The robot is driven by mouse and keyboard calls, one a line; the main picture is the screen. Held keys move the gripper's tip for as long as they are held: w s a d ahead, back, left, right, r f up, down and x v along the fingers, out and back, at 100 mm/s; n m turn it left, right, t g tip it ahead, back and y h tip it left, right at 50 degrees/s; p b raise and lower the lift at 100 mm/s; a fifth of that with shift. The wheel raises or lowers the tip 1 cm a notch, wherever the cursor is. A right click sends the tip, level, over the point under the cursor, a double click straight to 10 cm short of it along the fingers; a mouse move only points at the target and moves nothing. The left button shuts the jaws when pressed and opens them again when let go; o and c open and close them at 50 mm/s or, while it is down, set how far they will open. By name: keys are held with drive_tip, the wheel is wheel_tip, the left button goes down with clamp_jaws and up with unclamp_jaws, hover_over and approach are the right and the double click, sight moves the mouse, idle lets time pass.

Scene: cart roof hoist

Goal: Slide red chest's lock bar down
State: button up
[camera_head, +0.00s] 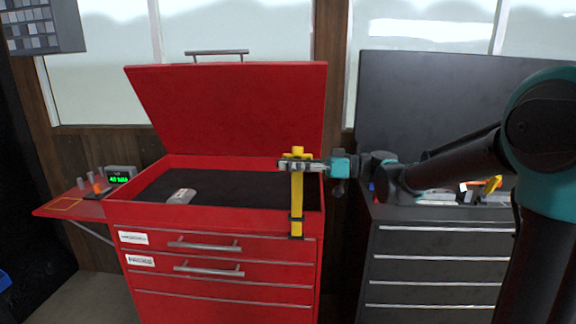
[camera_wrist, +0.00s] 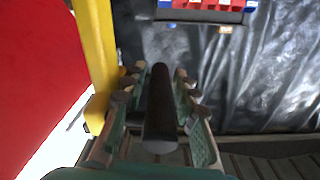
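The red chest (camera_head: 222,262) stands with its lid (camera_head: 235,105) raised. Its yellow lock bar (camera_head: 297,192) is upright at the front right corner, passing through a dark bracket near its lower end. In the wrist view the yellow bar (camera_wrist: 97,60) runs along the left. My gripper (camera_head: 290,165) reaches in from the right and covers part of the bar near its top. In the wrist view my gripper (camera_wrist: 160,85) has its fingers apart, one on each side of a dark round handle (camera_wrist: 160,108). Gaps show between the handle and both fingers.
A dark cabinet (camera_head: 440,265) with a raised lid stands close on the right, under my arm. A small grey object (camera_head: 181,196) lies in the chest's dark top tray. A red side shelf (camera_head: 68,204) holds a green-lit display (camera_head: 121,175).

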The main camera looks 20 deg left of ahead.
drive_tip(key=shift+s+a, duration=0.1)
drive_tip(key=shift+a, duration=0.3)
drive_tip(key=shift+c, duration=0.2)
clamp_jaws()
